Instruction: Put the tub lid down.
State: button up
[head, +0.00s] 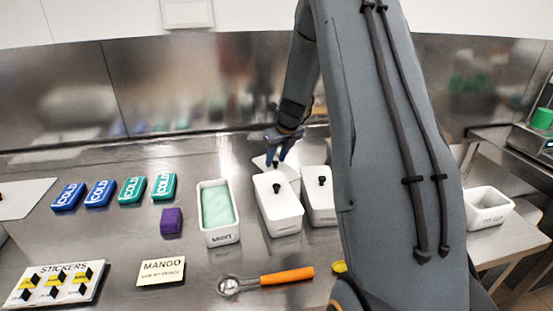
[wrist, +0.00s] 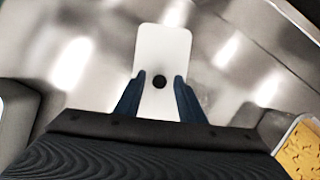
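The white tub lid (wrist: 162,50) with a black round knob (wrist: 159,82) lies flat on the steel counter in the wrist view. In the head view the lid (head: 259,161) is behind the closed white tubs, partly hidden by them and my gripper. My gripper (head: 279,158) is above it, pointing down. In the wrist view its two blue fingers (wrist: 160,79) stand apart on either side of the knob, with a gap on each side. An open white tub marked MINT (head: 220,238) holds pale green contents.
Two lidded white tubs (head: 280,209) (head: 320,206) stand close in front of the lid. Blue and green COLD packs (head: 100,193), a purple block (head: 171,222), an orange-handled scoop (head: 286,277) and a MANGO card (head: 161,271) lie around. A steel wall (head: 190,95) rises behind.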

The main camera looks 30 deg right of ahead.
jog(key=b+v, duration=0.2)
jog(key=v, duration=1)
